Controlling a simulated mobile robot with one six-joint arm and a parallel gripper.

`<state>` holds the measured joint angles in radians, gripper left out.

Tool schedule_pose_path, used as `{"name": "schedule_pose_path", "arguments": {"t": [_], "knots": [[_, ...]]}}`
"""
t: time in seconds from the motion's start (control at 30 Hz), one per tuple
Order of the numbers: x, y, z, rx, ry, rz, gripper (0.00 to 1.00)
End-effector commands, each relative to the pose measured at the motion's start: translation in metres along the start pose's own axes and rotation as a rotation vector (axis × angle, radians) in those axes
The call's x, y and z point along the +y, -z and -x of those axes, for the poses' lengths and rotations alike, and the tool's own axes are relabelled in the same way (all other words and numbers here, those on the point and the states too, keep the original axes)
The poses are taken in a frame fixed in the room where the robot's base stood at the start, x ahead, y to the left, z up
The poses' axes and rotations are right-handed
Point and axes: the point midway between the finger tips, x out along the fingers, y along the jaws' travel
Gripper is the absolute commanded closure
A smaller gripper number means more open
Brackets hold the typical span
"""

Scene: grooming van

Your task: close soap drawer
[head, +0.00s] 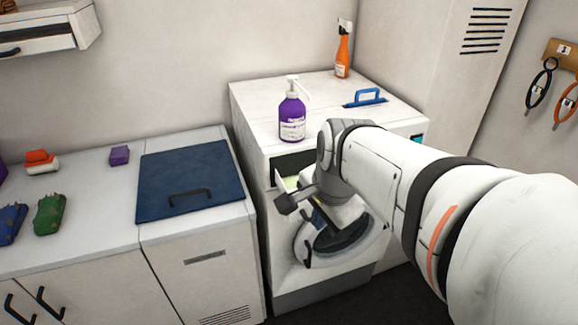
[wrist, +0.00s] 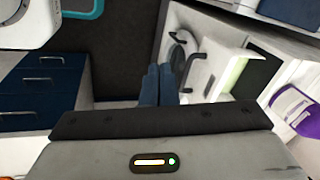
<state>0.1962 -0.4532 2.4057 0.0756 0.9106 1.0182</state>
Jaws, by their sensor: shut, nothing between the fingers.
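The soap drawer shows in the head view (head: 287,183) at the upper left of the white washing machine's front (head: 283,250), pulled out below a dark slot. My arm hides part of it. In the wrist view the drawer (wrist: 230,75) is a pale box with a light green inside, standing out beside the dark slot. My gripper (wrist: 160,70) has its two dark blue fingers together, with nothing between them. They lie left of the drawer in the wrist view, and I see no contact. In the head view my gripper is partly hidden beside the drawer.
The round door (head: 345,243) is below the drawer. A purple pump bottle (head: 292,119), an orange spray bottle (head: 343,54) and a blue handle (head: 365,98) are on the machine's top. A counter with a blue lid (head: 185,178) stands at left.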

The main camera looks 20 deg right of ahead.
Motion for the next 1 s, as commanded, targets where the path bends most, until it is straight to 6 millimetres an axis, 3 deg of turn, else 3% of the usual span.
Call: {"name": "schedule_pose_path", "arguments": {"t": [0.3,0.5,0.7,0.87,1.0], "knots": [[-0.002,0.051,-0.018,-0.005,-0.003,-1.047,1.00],[0.000,0.077,-0.025,-0.010,-0.003,-1.561,1.00],[0.001,0.089,-0.028,-0.013,-0.001,-1.807,1.00],[0.001,0.090,-0.038,-0.014,-0.004,-1.844,1.00],[0.001,0.090,-0.062,-0.014,-0.008,-1.843,1.00]]}}
